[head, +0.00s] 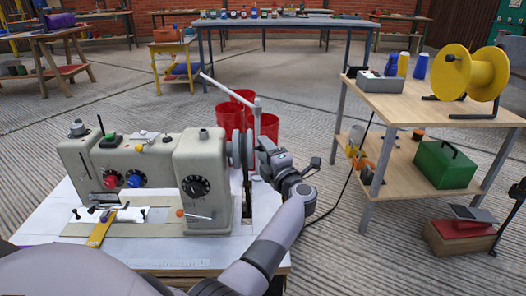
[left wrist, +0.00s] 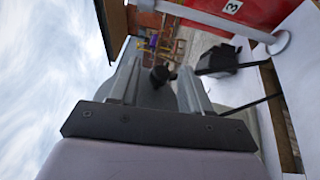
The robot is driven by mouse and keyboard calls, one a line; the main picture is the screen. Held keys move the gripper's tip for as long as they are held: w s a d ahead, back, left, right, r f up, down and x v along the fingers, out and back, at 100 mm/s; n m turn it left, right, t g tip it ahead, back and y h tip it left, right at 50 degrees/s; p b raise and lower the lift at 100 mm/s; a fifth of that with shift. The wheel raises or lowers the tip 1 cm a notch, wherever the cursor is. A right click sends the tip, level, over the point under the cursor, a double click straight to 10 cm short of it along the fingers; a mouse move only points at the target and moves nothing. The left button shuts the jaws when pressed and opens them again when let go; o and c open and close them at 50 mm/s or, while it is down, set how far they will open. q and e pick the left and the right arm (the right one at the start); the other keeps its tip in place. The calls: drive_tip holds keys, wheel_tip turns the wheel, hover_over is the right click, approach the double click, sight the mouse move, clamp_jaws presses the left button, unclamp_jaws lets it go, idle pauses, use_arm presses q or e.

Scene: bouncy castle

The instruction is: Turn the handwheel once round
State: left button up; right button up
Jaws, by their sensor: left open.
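The grey handwheel (head: 235,148) is on the right end of the beige sewing machine (head: 205,170), which stands on a white-topped table. My left gripper (head: 264,150) is at the wheel's outer right side, its arm reaching in from below. In the left wrist view, the gripper (left wrist: 160,72) is open. A small black knob (left wrist: 160,75) shows between its fingers, with the grey wheel disc (left wrist: 152,95) behind. I cannot tell whether either finger touches the knob. My right gripper is not in view.
A thin white stand (head: 257,110) rises just behind the wheel. Red bins (head: 229,119) stand on the floor beyond. A wooden shelf table (head: 400,103) with a yellow spool (head: 468,72) and green box (head: 444,165) is to the right.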

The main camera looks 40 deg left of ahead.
use_arm(q)
drive_tip(key=shift+x, duration=0.85)
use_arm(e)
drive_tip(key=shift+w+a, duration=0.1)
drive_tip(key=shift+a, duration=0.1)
